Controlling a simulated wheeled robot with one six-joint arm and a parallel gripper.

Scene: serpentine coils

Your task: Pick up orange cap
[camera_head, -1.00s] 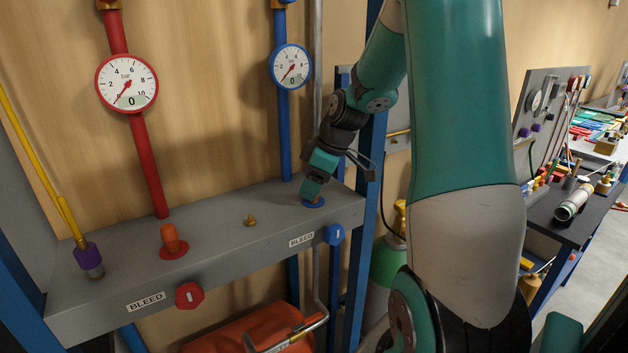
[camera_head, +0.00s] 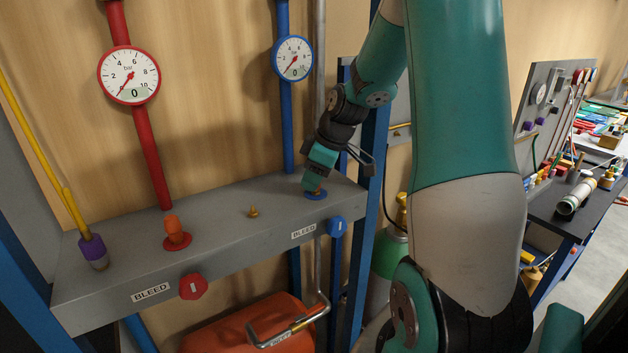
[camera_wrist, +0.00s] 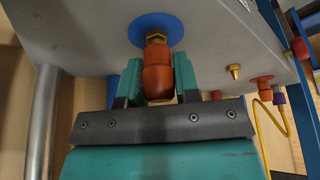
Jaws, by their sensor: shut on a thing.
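My gripper (camera_head: 316,186) is over the blue disc (camera_head: 315,195) at the right end of the grey shelf. In the wrist view its two teal fingers (camera_wrist: 158,80) are shut on an orange cap (camera_wrist: 157,80), one on each side. A brass fitting (camera_wrist: 156,38) shows between this cap and the blue disc (camera_wrist: 157,25); cap and fitting look touching or nearly so. In the head view the gripper hides most of this cap. A second orange cap (camera_head: 173,226) stands upright on the red disc, and also shows in the wrist view (camera_wrist: 265,88).
A small brass stub (camera_head: 253,211) stands mid-shelf (camera_head: 215,222). A purple fitting with a yellow rod (camera_head: 92,248) is at the left end. Red (camera_head: 193,286) and blue (camera_head: 336,227) knobs are on the front. Red and blue gauge pipes rise behind. A blue post (camera_head: 367,215) is right of my gripper.

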